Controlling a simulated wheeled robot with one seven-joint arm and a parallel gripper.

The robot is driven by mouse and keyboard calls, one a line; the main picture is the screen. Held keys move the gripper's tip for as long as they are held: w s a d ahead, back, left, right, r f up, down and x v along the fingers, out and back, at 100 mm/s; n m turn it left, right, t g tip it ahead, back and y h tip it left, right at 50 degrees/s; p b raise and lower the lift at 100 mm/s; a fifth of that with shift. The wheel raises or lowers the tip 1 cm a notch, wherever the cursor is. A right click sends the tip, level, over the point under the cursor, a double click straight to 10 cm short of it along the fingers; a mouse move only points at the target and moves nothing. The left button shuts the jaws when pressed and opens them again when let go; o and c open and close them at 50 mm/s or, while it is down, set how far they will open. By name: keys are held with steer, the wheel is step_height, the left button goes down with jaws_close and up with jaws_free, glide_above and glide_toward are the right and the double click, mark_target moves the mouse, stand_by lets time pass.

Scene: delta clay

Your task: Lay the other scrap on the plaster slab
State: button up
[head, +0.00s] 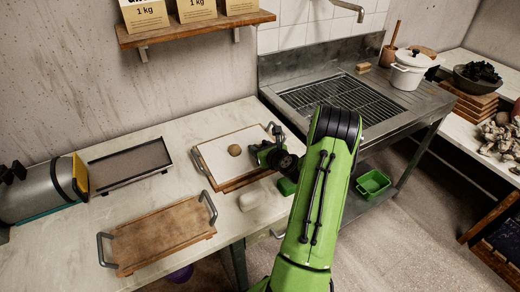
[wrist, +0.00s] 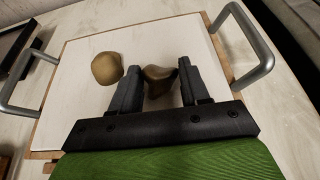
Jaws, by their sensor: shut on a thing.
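The plaster slab (head: 217,157) is a white board on a wooden base with metal handles. It lies on the pale table and fills most of the wrist view (wrist: 75,125). One tan, rounded scrap (head: 234,150) rests on it and shows left of my fingers in the wrist view (wrist: 107,68). My gripper (head: 262,149) is over the slab's right side. In the wrist view its fingers (wrist: 157,80) are shut on a darker brown scrap (wrist: 160,76). I cannot tell whether this held scrap touches the slab. The arm hides it in the head view.
A wooden board with handles (head: 160,236) lies front left. A dark shallow tray (head: 130,166) and a metal cylinder (head: 45,190) are further left. The sink (head: 340,97) stands behind right.

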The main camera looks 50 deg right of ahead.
steer(key=o, duration=1.1)
steer(key=shift+f, duration=0.1)
